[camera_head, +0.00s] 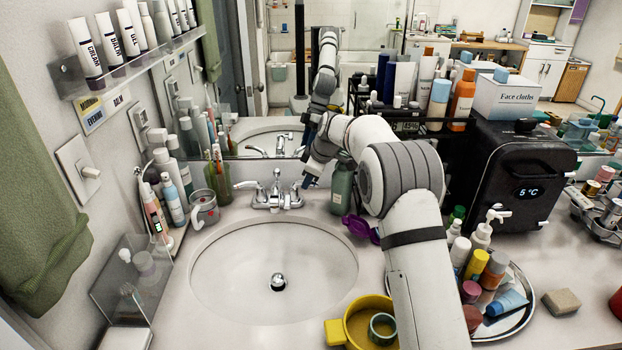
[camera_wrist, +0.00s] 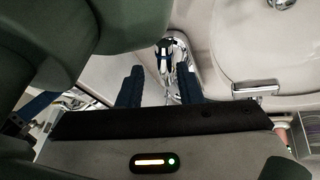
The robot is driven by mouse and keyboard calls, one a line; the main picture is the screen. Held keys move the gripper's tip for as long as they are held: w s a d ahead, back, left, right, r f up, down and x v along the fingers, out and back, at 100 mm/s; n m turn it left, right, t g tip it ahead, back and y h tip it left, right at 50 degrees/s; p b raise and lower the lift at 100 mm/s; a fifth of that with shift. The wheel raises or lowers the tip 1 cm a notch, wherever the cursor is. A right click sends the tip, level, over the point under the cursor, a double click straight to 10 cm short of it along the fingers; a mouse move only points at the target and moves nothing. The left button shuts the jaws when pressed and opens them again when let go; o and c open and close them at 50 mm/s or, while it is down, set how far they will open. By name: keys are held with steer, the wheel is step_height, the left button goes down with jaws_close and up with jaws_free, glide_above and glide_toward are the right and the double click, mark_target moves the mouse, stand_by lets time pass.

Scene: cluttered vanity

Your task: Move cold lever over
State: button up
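The chrome faucet (camera_head: 275,197) stands on the counter behind the sink, with a lever on each side. I take the right lever (camera_head: 296,187) as the cold one; no hot or cold marking is readable. My gripper (camera_head: 309,182) is just right of this lever, its dark blue fingers pointing down. In the wrist view my gripper (camera_wrist: 158,88) has its two fingers well apart, with nothing held between them. A chrome part, apparently the lever (camera_wrist: 172,55), shows beyond the fingers, nearer the right one. Whether they touch cannot be told. The spout (camera_wrist: 256,90) is farther right.
A green bottle (camera_head: 342,188) stands close right of my gripper. The sink (camera_head: 240,280) lies in front of the faucet, and the mirror (camera_head: 265,110) rises behind. A grey mug (camera_head: 203,208) stands left.

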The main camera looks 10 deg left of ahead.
steer(key=shift+o, duration=0.6)
steer(key=shift+s+a, duration=0.1)
steer(key=v, duration=0.7)
steer(key=shift+r+b, duration=0.35)
steer(key=shift+b, duration=0.05)
steer(key=shift+s+f, duration=0.1)
steer(key=shift+s, duration=0.05)
